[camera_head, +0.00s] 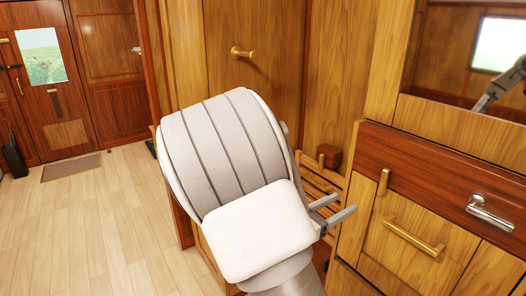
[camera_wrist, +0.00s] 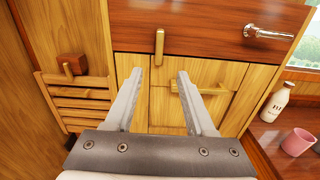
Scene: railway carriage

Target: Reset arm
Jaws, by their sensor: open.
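My gripper (camera_wrist: 160,98) is open and empty in the wrist view, its two grey fingers apart. Behind the fingers is a wooden cabinet front (camera_wrist: 160,67) with an upright brass handle (camera_wrist: 159,46) and a level brass bar handle (camera_wrist: 192,88). In the head view my gripper (camera_head: 333,206) shows at the right of my white and grey arm, with its fingers pointing toward the cabinet (camera_head: 391,228). My arm hides part of the floor and the lower cabinet.
A silver handle (camera_head: 489,212) sits on the red-brown panel. Slatted wood (camera_head: 318,184) with a small brown block (camera_head: 329,156) lies left of the cabinet. A milk bottle (camera_wrist: 276,103) and a pink cup (camera_wrist: 298,142) stand on a surface at right.

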